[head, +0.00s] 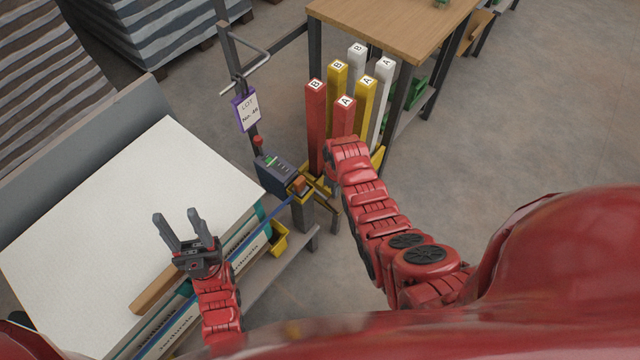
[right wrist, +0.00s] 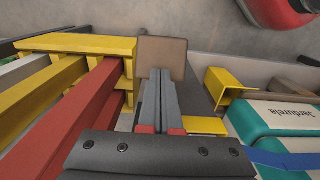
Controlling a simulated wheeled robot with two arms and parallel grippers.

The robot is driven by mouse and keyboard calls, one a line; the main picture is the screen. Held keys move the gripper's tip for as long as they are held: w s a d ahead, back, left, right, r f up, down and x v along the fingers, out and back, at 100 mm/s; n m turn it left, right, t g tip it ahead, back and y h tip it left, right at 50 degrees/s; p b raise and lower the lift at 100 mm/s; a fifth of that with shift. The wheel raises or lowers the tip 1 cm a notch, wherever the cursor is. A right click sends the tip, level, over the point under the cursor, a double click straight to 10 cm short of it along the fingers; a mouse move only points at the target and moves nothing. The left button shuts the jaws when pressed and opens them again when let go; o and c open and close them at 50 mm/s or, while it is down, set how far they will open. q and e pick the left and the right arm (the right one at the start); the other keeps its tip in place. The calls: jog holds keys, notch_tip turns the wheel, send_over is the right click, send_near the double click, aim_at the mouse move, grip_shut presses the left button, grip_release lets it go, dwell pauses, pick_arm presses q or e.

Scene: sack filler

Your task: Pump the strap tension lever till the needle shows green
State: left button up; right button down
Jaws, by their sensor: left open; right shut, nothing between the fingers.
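The strap tensioner (head: 275,172) is a dark grey box with a small green patch on top, on a post in the middle of the head view. The needle is too small to read. An orange-brown block (head: 298,184) sits in its yellow bracket; I cannot tell which part is the lever. A blue strap (head: 250,235) runs from it to the sacks. My left gripper (head: 178,213) is open and empty above the white board. My right gripper (right wrist: 160,73) is shut and empty, its tips in front of a brown square plate (right wrist: 162,50); contact is unclear. The arm hides it in the head view.
Red, yellow and white square posts marked A and B stand right of the tensioner, beside my right arm; a red post (right wrist: 85,115) is close left of the right gripper. A wooden table (head: 390,25) stands behind. A purple-framed lot tag (head: 248,110) hangs above the tensioner.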

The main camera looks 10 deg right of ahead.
jog(key=shift+a+r+p, duration=0.1)
jog(key=shift+r+p, duration=0.35)
jog(key=shift+p, duration=0.2)
notch_tip(320, 180, up, 8)
jog(key=p, duration=0.4)
jog(key=shift+p, duration=0.4)
jog(key=shift+s, duration=0.1)
